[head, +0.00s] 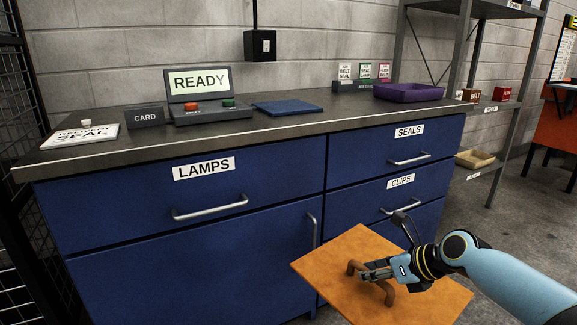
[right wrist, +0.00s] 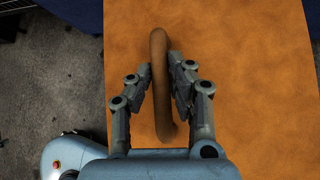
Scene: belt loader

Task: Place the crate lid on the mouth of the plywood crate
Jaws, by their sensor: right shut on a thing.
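The crate lid (head: 350,282) is a flat orange-brown wooden board with a brown arched handle (head: 387,291). In the head view it is at the lower middle, held in front of the blue cabinet. My right gripper (head: 366,275) is shut on the handle. In the right wrist view, the fingers (right wrist: 163,85) lie on both sides of the handle (right wrist: 160,60), with the lid (right wrist: 250,70) beneath. The plywood crate is not seen in either view. My left gripper is not in view.
The blue cabinet (head: 150,225) has drawers marked LAMPS, SEALS and CLIPS. On its counter are a READY console (head: 210,108), a blue mat (head: 288,107) and a purple tray (head: 408,92). A shelf rack (head: 482,110) stands at the right. Grey floor (head: 530,215) shows at the right.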

